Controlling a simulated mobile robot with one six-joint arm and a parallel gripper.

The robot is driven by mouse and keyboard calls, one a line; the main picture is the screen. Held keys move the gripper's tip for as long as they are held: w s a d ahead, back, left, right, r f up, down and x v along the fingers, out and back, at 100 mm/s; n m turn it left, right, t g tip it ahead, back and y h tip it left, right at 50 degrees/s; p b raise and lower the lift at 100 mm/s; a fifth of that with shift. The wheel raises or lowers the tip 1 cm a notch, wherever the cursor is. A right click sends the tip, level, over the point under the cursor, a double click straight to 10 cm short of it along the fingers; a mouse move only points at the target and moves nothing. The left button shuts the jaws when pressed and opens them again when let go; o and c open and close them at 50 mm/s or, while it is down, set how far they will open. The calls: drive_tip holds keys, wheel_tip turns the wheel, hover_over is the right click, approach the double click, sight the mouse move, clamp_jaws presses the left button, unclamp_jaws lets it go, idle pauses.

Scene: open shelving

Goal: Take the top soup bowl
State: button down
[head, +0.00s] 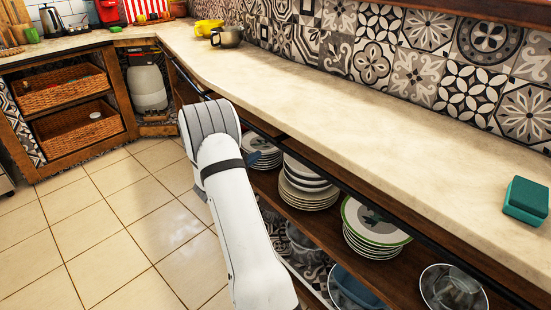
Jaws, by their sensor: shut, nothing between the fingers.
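Several stacks of dishes stand on the open shelf under the counter. A stack of white and cream dishes (308,184) is near the middle, and a smaller white stack (264,158) stands farther back, partly behind my arm. I cannot tell which holds the soup bowls. My white arm rises from the bottom of the head view, and its grey joint is in front of the counter edge. My gripper is not clearly visible, seemingly hidden behind the arm.
A green-rimmed plate stack (373,228), a clear glass bowl (452,290) and a blue bowl (352,288) are nearer on the shelving. The counter (330,120) overhangs them. A green sponge (526,200) lies on it. The tiled floor (120,230) at left is free.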

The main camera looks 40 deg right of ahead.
drive_tip(key=w+d+b, duration=0.1)
drive_tip(key=d+b, duration=0.2)
drive_tip(key=d, duration=0.7)
drive_tip(key=s+b, duration=0.1)
drive_tip(key=s+a, duration=0.1)
drive_tip(key=s, duration=0.1)
drive_tip(key=shift+s+b, duration=0.3)
drive_tip(key=shift+b, duration=0.05)
